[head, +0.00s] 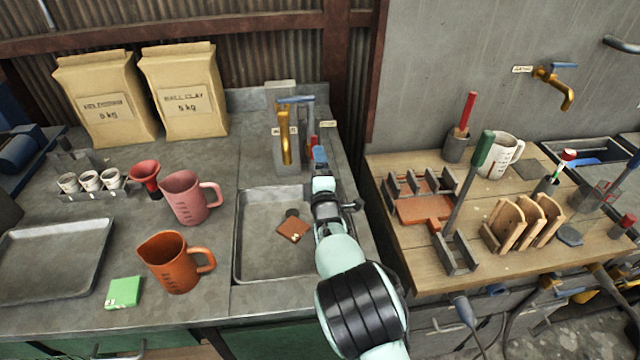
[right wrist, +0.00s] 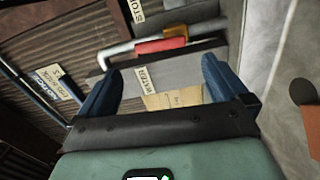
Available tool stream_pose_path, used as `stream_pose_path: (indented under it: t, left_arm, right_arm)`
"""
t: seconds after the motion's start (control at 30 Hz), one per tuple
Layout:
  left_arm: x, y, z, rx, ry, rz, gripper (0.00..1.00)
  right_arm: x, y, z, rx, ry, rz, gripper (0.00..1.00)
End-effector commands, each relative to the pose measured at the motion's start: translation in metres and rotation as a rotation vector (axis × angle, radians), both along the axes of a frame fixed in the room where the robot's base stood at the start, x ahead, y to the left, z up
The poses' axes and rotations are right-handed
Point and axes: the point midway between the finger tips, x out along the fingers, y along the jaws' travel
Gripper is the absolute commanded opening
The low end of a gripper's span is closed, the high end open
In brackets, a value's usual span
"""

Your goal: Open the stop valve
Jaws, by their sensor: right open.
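The stop valve shows in the right wrist view as a red handle (right wrist: 160,46) with a brass-coloured part beside it, on a pale pipe. A partly cut-off label beginning "STO" (right wrist: 140,8) is above it. In the head view a small red piece (head: 328,124) shows right of the brass tap, behind the sink. My right gripper (head: 320,156) reaches over the sink's right side towards it. In the right wrist view its blue fingers (right wrist: 162,84) are spread apart with nothing held, and the red handle lies beyond the gap. My left gripper is not in view.
A brass tap (head: 286,142) with a blue lever stands just left of my right gripper. The sink (head: 262,250) holds a brown block. An orange jug (head: 172,262) and a pink jug (head: 183,198) stand left. A wooden bench (head: 390,165) with tools is right.

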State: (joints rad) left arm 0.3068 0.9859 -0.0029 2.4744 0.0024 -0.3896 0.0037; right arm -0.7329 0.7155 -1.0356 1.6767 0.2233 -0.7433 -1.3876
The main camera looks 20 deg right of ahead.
Motion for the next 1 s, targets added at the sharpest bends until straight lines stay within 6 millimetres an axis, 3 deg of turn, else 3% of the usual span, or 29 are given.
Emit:
stream_pose_path:
  t: [0.1,0.33,1.0]
  left_arm:
    - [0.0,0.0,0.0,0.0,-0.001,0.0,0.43]
    - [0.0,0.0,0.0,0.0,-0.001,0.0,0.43]
    - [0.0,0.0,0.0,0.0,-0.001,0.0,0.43]
  right_arm:
    - [-0.021,0.006,0.0,0.003,0.0,0.001,1.0]
    - [-0.045,0.012,0.001,0.001,0.0,0.0,1.0]
    - [-0.05,0.013,0.0,0.0,0.0,0.0,1.0]
